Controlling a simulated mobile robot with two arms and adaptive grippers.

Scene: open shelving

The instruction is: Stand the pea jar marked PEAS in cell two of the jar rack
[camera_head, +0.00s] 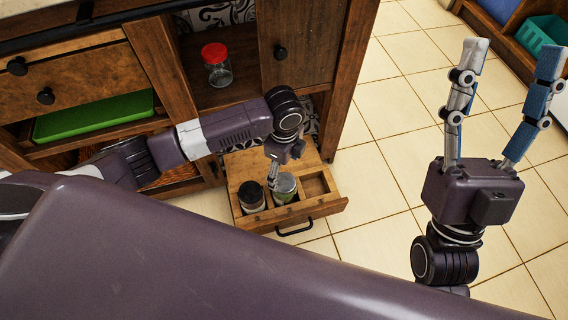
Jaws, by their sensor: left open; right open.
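The jar rack (323,209) is a wooden, drawer-like tray with a dark handle, standing out low from the cabinet. A jar with green contents (286,190) stands in its middle cell and looks upright. It is probably the pea jar, but I cannot read a PEAS label. My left gripper (281,174) points down at this jar's top, open; part of it is hidden by its own wrist, and I cannot tell whether it touches the jar. My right gripper (490,110) is open and empty, fingers up, over the floor at the right.
A dark jar (251,197) stands in the rack's left cell. The right cell (315,187) is empty. A clear jar with a red lid (217,67) stands on the cabinet shelf. A green tray (95,117) lies in the left opening. Tiled floor (385,130) is clear.

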